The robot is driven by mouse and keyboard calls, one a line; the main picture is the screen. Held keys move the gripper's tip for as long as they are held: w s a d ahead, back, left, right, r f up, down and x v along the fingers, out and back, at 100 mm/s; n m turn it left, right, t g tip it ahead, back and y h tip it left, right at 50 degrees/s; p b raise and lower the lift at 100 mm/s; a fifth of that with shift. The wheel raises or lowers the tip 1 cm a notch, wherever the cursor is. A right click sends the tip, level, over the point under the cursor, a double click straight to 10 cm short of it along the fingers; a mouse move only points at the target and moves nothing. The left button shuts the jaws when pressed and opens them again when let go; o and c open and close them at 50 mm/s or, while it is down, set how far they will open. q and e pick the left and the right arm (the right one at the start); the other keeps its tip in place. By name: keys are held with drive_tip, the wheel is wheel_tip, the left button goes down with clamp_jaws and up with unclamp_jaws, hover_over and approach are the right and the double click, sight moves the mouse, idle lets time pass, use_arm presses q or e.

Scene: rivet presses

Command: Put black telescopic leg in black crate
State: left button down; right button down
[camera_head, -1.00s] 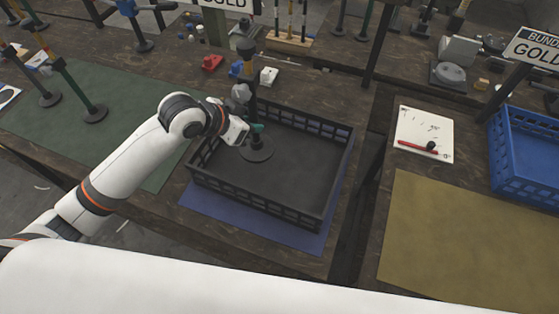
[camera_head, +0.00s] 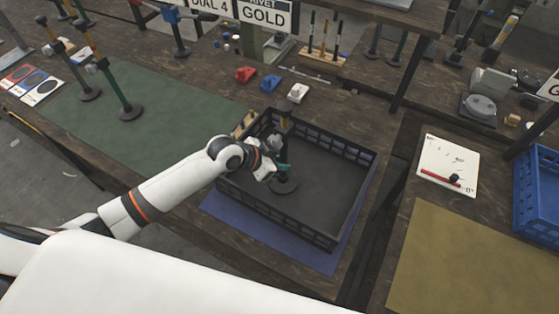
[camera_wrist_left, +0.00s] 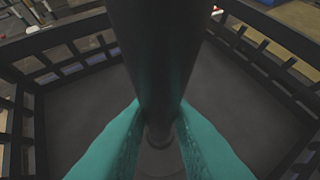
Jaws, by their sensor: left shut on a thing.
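The black telescopic leg (camera_head: 284,132) stands upright, its round base (camera_head: 284,184) inside the left part of the black crate (camera_head: 345,215). My left gripper (camera_head: 280,167) is shut on the leg's shaft, low over the crate. In the left wrist view, the teal fingers (camera_wrist_left: 157,135) press on both sides of the dark shaft (camera_wrist_left: 155,55), with the crate's slatted walls (camera_wrist_left: 70,55) around. Whether the base touches the crate floor is hard to tell. My right gripper is not in view.
The crate sits on a blue mat (camera_head: 245,222). Red (camera_head: 246,75), blue (camera_head: 270,83) and white (camera_head: 298,92) small parts lie behind it. A green mat (camera_head: 165,115) with other legs is to the left. A gap separates the right table and its yellow mat (camera_head: 455,265).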

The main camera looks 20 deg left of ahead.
use_arm(q)
drive_tip(key=c, duration=1.7)
unclamp_jaws()
drive_tip(key=shift+f, duration=0.15)
drive_tip(key=shift+c, duration=0.2)
drive_tip(key=o, duration=0.4)
drive_tip(key=shift+o, duration=0.2)
drive_tip(key=shift+a+r, duration=0.1)
drive_tip(key=shift+r, duration=0.2)
drive_tip(key=b+v, duration=0.1)
drive_tip(key=v, duration=1)
drive_tip(key=shift+s+a+r+b, duration=0.15)
drive_tip(key=shift+s+r+b, duration=0.1)
drive_tip(key=shift+s+b, duration=0.05)
